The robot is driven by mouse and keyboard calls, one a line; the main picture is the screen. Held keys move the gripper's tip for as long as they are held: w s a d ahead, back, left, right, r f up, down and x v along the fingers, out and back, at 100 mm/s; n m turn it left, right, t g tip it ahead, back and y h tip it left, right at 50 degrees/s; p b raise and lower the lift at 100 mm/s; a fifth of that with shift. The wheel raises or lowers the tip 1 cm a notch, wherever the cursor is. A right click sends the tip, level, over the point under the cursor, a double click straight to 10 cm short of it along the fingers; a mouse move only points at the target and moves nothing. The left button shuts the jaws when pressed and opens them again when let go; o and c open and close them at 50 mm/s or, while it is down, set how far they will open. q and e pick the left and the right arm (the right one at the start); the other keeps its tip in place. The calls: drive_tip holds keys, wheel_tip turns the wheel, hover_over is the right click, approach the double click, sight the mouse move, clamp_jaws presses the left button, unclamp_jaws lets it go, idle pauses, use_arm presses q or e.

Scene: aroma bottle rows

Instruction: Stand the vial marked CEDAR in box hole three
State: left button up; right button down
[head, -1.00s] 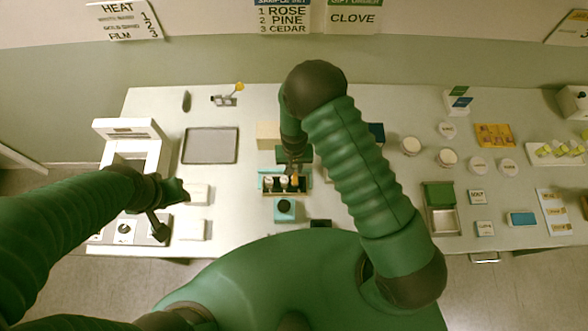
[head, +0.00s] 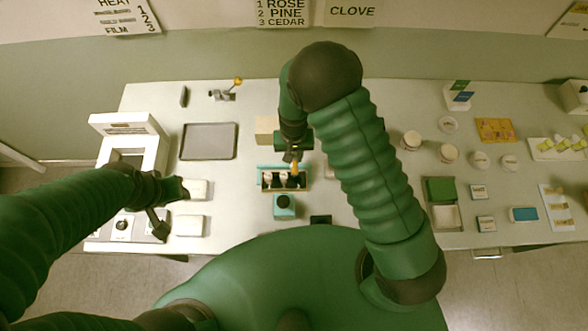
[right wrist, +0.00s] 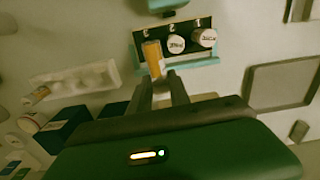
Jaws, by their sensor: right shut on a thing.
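My right gripper (right wrist: 165,92) is shut on an amber vial (right wrist: 153,58) in the right wrist view. The vial's lettering is not readable. In the head view, the gripper (head: 292,153) and vial (head: 296,167) are over the teal-edged box (head: 262,170). That box (right wrist: 200,63) shows two white-capped vials in its dark top. The caps appear to read PINE (right wrist: 175,44) and ROSE (right wrist: 204,38), upside down. The held vial is beside PINE, and its far end overlaps the box's edge. I cannot tell its height above the box. My left gripper (head: 180,189) is at the left; its jaw opening is unclear.
A teal block with a dark round top (head: 284,206) stands in front of the box. A grey tray (head: 208,141) lies left of it, and white blocks (head: 191,225) are near my left gripper. Lidded jars, cards and a green-and-grey container (head: 443,217) occupy the right side.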

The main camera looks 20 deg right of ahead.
sight(294, 164)
wheel_tip(294, 164, down, 6)
drive_tip(key=shift+r+p, duration=0.25)
drive_tip(key=shift+p, duration=0.6)
drive_tip(key=shift+f, duration=0.3)
drive_tip(key=shift+f, duration=0.15)
drive_tip(key=shift+f+b, duration=0.15)
drive_tip(key=shift+b, duration=0.25)
drive_tip(key=c, duration=1.2)
unclamp_jaws()
drive_tip(key=shift+w, duration=0.1)
drive_tip(key=shift+c, duration=0.2)
